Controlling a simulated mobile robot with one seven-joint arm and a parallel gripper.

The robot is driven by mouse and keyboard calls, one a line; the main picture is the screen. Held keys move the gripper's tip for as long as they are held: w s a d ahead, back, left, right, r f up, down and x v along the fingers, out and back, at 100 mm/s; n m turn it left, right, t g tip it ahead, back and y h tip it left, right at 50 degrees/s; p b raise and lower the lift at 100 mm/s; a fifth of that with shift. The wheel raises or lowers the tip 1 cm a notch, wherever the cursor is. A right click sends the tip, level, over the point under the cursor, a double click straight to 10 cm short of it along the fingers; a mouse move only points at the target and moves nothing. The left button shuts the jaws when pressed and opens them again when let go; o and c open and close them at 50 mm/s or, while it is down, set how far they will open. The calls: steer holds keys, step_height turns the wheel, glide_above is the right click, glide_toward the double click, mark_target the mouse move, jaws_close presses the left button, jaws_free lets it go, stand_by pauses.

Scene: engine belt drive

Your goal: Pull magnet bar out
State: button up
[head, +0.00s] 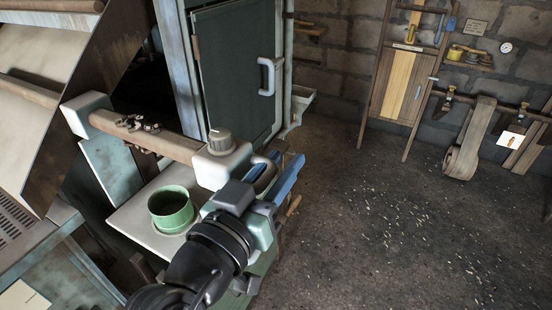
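The magnet bar (150,138) is a brown rod running from a pale block at the upper left to a pale housing (222,165) with a grey knob. Several small dark metal pieces (137,124) cling to its top. A pale curved handle (265,175) sticks out from the housing's right side. My gripper (280,174), with blue fingers, is right at this handle. The fingers overlap the handle in the head view, and I cannot tell whether they are closed on it. The gripper's body hides part of the area below the housing.
A green round cup (171,209) stands on a pale tray (130,219) below the bar. A dark green cabinet door (235,70) with a pale handle is just behind. The floor (400,220) to the right is open, with scattered pale bits.

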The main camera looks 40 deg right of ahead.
steer(key=shift+a, duration=0.1)
stand_by(0.3)
steer(key=shift+a, duration=0.25)
steer(key=b+v, duration=0.4)
steer(key=v, duration=0.8)
steer(key=shift+a, duration=0.15)
